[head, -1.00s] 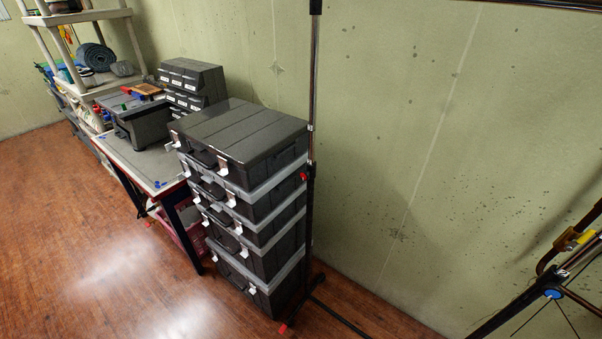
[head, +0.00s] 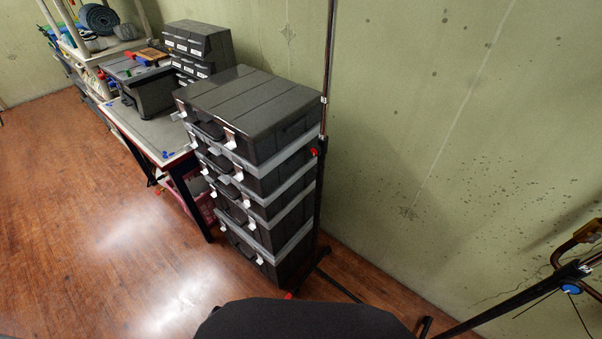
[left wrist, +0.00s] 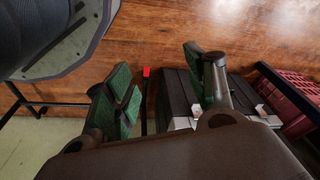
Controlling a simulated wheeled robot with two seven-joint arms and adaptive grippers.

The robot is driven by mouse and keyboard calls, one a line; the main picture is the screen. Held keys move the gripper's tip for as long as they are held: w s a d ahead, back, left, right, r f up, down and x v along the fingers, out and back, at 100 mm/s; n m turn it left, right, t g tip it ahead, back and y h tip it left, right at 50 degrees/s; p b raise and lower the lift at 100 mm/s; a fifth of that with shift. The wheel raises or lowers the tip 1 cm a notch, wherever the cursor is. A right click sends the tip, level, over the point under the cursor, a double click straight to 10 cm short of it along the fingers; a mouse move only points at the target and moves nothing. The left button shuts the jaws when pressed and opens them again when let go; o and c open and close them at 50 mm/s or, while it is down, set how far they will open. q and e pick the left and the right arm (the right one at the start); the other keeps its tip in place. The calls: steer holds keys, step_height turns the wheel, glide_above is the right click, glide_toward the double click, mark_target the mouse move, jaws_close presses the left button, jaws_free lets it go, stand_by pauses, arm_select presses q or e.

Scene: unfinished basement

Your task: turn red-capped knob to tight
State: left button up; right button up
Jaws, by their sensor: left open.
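The red-capped knob (head: 314,152) sits on the side of an upright stand pole (head: 321,180), just right of the stacked cases. Its cap is small, and I cannot tell how tight it is. My left gripper (left wrist: 160,85) shows only in the left wrist view, with its green-padded fingers apart and nothing between them. Beyond the fingers lies a dark bar with a red end (left wrist: 146,72), low over the wood floor; it looks like a stand foot. The knob itself cannot be made out in that view. My right gripper is not in view.
A stack of dark cases (head: 250,105) stands against the pole. A workbench (head: 150,130) with a toolbox and drawer bins is behind it. A pink-red crate (left wrist: 290,95) lies under the bench. Stand legs (head: 340,288) spread on the floor. Wood floor at left is clear.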

arm_select(q)
steer(key=w+d+r+t, duration=0.15)
steer(key=w+r, duration=0.35)
steer(key=r, duration=0.6)
steer(key=w+d+r+t, duration=0.1)
steer(key=w+r+t, duration=0.1)
steer(key=w+r, duration=0.65)
steer(key=w+d+r+t, duration=0.2)
steer(key=r, duration=1.1)
steer(key=w+d+r+m+t+h, duration=0.1)
steer(key=w+d+r+t+h, duration=0.1)
steer(key=r, duration=0.4)
steer(key=w+d+r+m+t+h, duration=0.2)
steer(key=w+d+r+h, duration=0.1)
steer(key=d+r+h, duration=0.2)
steer(key=w+d+r+m+t+h, duration=0.2)
steer(key=w+d+r+h, duration=0.1)
steer(key=r, duration=0.6)
steer(key=shift+w+d+r+t+h, duration=0.25)
steer(key=shift+d+t+h, duration=0.1)
steer(key=shift+d, duration=0.2)
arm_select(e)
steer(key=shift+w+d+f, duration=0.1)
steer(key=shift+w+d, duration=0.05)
